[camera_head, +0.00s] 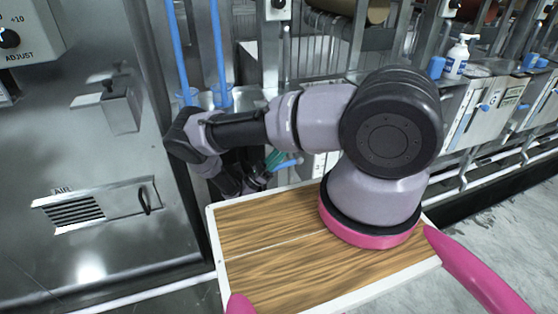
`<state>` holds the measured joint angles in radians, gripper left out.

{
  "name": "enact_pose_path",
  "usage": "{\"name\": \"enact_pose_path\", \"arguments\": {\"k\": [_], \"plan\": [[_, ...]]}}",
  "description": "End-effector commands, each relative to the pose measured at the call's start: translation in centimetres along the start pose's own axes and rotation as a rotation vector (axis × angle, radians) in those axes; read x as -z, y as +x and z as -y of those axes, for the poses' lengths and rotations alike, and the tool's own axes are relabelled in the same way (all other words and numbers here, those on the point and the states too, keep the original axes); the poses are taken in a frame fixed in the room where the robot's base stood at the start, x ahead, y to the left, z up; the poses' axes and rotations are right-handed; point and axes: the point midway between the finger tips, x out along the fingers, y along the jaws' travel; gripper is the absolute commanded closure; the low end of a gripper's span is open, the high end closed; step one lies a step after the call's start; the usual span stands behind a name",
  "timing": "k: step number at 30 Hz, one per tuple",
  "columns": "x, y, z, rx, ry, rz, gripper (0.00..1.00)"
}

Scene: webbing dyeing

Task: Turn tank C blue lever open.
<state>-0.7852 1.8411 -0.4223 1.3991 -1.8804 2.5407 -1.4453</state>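A blue lever (287,164) shows low on the machine front, just above the far edge of my wooden deck. A teal-green part (274,158) sits against its left end; I cannot tell what it belongs to. My gripper (264,177) is at the end of the folded arm, low and close to the left of the lever. It is small, dark and partly hidden by my own wrist, so its fingers cannot be made out. I cannot tell whether it touches the lever. No tank letter is readable here.
A steel cabinet (95,130) with a vent (75,211) and handle (146,200) stands close on the left. Two blue vertical rods (218,50) rise behind my arm. More blue levers (484,107) are on the right, with a white pump bottle (458,57) above. Grey floor is free at lower right.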

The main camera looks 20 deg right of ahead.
Motion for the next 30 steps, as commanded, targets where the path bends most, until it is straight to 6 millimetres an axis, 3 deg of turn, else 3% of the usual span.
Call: {"name": "enact_pose_path", "arguments": {"k": [1,5,6,30], "plan": [[1.2,2.6,-0.1,0.025,-0.030,0.046,0.60],[1.2,2.6,-0.1,0.026,-0.031,0.046,0.60],[0.8,1.2,-0.2,0.003,-0.016,0.027,0.60],[-3.1,-2.9,0.3,0.000,-0.005,0.018,0.60]]}}
